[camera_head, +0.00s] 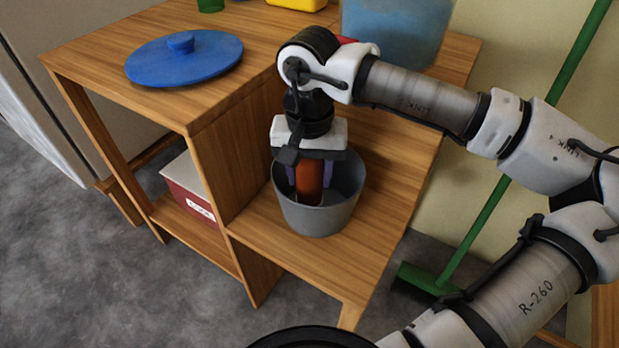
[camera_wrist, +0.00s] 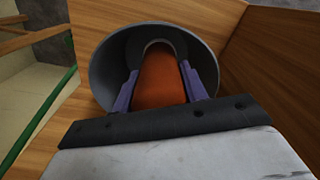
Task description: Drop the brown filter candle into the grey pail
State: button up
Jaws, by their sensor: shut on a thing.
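The brown filter candle (camera_head: 309,184) is an orange-brown cylinder held upright between the fingers of my gripper (camera_head: 309,178). My gripper is shut on it and points down into the grey pail (camera_head: 320,217). The pail stands on the lower wooden shelf, and the candle's lower part is inside its rim. In the wrist view the candle (camera_wrist: 160,80) lies between the purple fingers (camera_wrist: 158,92), with the pail's wall (camera_wrist: 108,68) around it. Whether the candle touches the pail's bottom cannot be told.
A blue lid (camera_head: 190,65) lies on the higher wooden top at left, beside a wooden upright panel. A translucent blue container (camera_head: 400,30) stands behind my arm. A red box (camera_head: 190,187) sits in the lower compartment. A green broom (camera_head: 480,215) leans at right.

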jog(key=shift+f, duration=0.55)
jog(key=shift+f+b, duration=0.55)
jog(key=shift+b, duration=0.05)
jog(key=shift+f, duration=0.1)
jog(key=o, duration=1.2)
jog(key=shift+c, duration=0.2)
